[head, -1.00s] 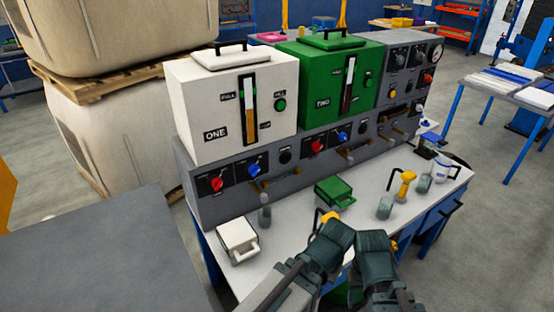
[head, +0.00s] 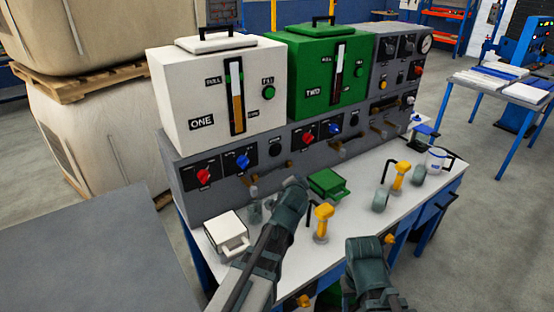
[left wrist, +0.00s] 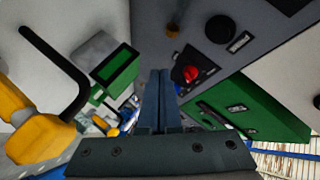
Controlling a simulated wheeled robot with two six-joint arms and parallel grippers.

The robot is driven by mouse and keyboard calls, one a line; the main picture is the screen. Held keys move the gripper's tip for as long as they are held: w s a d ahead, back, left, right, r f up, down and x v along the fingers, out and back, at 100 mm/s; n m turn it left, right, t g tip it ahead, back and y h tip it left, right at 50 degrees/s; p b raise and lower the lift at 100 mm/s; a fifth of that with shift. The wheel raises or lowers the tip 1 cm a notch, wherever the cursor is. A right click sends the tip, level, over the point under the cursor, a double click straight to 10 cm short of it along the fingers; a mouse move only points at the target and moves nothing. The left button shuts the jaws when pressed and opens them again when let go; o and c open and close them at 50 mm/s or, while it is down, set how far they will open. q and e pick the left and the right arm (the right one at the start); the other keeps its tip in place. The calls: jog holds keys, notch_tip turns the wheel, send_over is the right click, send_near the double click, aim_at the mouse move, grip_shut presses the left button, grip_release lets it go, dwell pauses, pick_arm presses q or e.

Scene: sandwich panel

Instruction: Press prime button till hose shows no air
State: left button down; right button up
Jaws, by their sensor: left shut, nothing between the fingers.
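The grey panel (head: 225,172) carries red knobs (head: 203,175), blue knobs (head: 242,161) and dark round buttons (head: 275,150); their small labels are too blurred to read, so I cannot tell which is prime. In the left wrist view a black round button (left wrist: 220,29) sits above a red knob (left wrist: 190,74). My left gripper (head: 295,184) is shut and empty, in front of the panel, apart from the buttons; its fingers (left wrist: 163,78) point towards the panel. My right gripper (head: 368,246) is low at the bench's front; its fingertips are hidden. I cannot make out air in any hose.
A white tank (head: 185,95) and green tank (head: 305,85) stand above the panel. A white box (head: 226,228), green box (head: 327,182) and yellow-handled tools (head: 323,218) stand on the bench (head: 370,175). The tool beside my left gripper is close.

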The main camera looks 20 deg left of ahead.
aim_at(280, 151)
pick_arm(q)
jog(key=shift+w+a+r+m+t, duration=0.25)
jog(key=shift+w+r+m+t, duration=0.1)
jog(key=shift+w+r+t, duration=0.2)
jog(key=shift+w+a+r+m+t, duration=0.25)
jog(key=shift+w+r+m+t, duration=0.15)
jog(key=shift+r, duration=0.2)
jog(key=shift+w, duration=0.1)
jog(key=w+a, duration=0.5)
jog(key=a, duration=0.2)
jog(key=shift+w, duration=0.15)
jog(key=shift+w+a, duration=0.1)
dwell(1.5)
jog(key=shift+w+a, duration=0.2)
jog(key=shift+w+a, duration=0.25)
jog(key=shift+a, duration=0.1)
dwell(0.8)
dwell(0.4)
jog(key=shift+s+d, duration=0.5)
jog(key=shift+d, duration=0.15)
